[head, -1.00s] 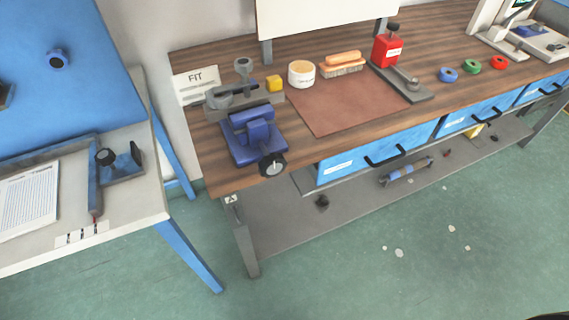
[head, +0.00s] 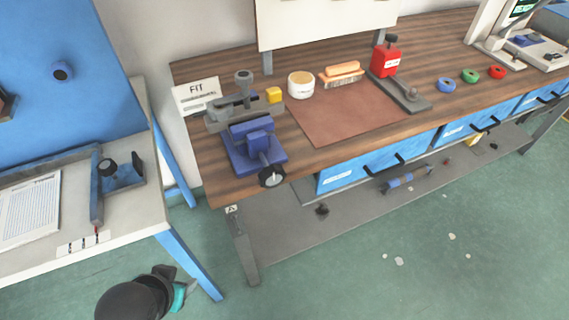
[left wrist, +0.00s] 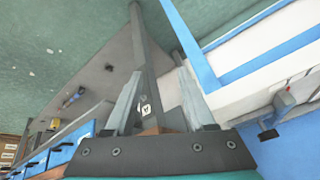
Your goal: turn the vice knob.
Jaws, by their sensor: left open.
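The blue vice (head: 252,143) sits at the left front corner of the wooden workbench. Its knob (head: 272,176), dark with a pale face, sticks out past the front edge of the bench. My left gripper (left wrist: 160,70) is open and empty in the left wrist view, its two grey fingers spread. In the head view only its dark wrist and a teal part show at the bottom left, below and left of the vice and apart from it; the fingers are hard to make out there. I cannot make out the vice in the left wrist view. My right gripper is out of view.
A white table (head: 130,215) with blue legs stands at left. Green floor lies open in front of the bench.

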